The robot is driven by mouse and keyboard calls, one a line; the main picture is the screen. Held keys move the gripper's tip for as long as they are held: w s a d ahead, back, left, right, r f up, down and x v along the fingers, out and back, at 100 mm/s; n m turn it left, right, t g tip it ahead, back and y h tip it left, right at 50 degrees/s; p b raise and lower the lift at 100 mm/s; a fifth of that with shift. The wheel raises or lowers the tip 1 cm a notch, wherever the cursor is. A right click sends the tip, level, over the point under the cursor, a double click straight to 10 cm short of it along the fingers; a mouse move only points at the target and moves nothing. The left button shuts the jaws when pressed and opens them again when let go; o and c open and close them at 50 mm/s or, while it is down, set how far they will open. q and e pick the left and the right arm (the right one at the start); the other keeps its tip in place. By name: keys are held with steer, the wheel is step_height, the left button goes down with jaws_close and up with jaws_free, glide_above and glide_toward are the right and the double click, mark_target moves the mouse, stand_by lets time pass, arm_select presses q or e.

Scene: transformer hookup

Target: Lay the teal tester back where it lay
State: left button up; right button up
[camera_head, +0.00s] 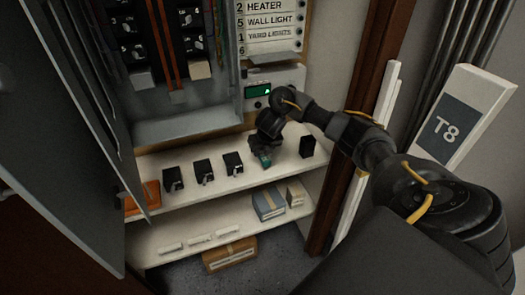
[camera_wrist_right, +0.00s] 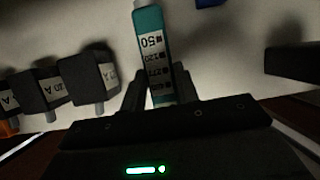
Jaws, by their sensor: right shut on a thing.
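The teal tester (camera_wrist_right: 151,50) shows in the right wrist view with a white label of black markings and a pale tip. In the head view only a small teal part of it (camera_head: 265,161) shows under my right gripper (camera_head: 264,150). My right gripper is shut on the tester, its fingers (camera_wrist_right: 155,92) on either side of it. The tester is over the white upper shelf (camera_head: 225,184); I cannot tell whether it touches the shelf. My left gripper is not in view.
Several black breakers stand on the shelf, one (camera_head: 233,163) left of the gripper and a black block (camera_head: 307,146) to its right. An orange thing (camera_head: 152,194) is at the left end. Boxes (camera_head: 268,204) sit on the lower shelf. The open cabinet door (camera_head: 75,120) stands at left.

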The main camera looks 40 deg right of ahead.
steer(key=shift+f+b, duration=0.75)
steer(key=shift+f, duration=0.2)
stand_by(0.3)
steer(key=o, duration=1.1)
steer(key=shift+c, duration=0.2)
steer(key=p+v, duration=0.5)
steer(key=v, duration=0.4)
steer(key=shift+r, duration=0.35)
steer(key=shift+s+a+r+p, duration=0.15)
steer(key=shift+s+r+p, duration=0.1)
steer(key=shift+r+p, duration=0.2)
